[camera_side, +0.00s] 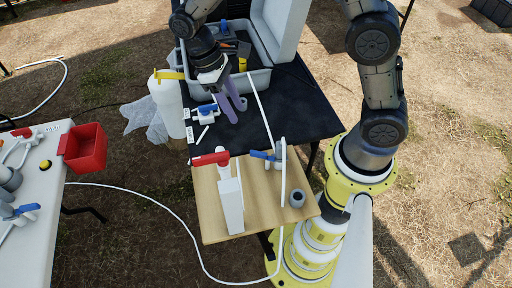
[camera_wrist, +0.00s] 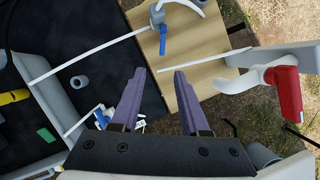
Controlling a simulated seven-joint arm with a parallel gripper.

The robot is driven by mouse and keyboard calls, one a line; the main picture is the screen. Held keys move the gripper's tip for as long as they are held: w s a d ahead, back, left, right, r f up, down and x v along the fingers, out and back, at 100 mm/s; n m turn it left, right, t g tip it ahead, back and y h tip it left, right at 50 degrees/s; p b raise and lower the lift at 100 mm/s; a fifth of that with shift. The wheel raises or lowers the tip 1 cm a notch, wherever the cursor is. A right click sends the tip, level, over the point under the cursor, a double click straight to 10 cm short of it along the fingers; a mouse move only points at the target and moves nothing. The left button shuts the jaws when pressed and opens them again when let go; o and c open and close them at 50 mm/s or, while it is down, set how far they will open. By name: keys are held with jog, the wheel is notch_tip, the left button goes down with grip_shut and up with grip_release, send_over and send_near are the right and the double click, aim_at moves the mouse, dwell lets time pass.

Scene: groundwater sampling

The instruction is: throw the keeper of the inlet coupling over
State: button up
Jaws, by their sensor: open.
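Which one is the inlet coupling's keeper I cannot tell. My gripper (camera_side: 235,107) is open and empty above the black table, behind the board and apart from both handles. Its purple fingers also show in the wrist view (camera_wrist: 159,74).
A small blue-and-white fitting (camera_side: 207,110) lies on the black table (camera_side: 285,107). A white bottle (camera_side: 168,105) stands left, a grey bin (camera_side: 262,77) behind. A grey cup (camera_side: 297,198) sits on the board. A red box (camera_side: 84,148) hangs at the left table.

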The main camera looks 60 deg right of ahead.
aim_at(258, 152)
jog(key=shift+g, duration=0.3)
jog(key=x, duration=1.5)
jog(key=shift+a+f, duration=0.2)
jog(key=shift+f, duration=0.05)
grip_shut()
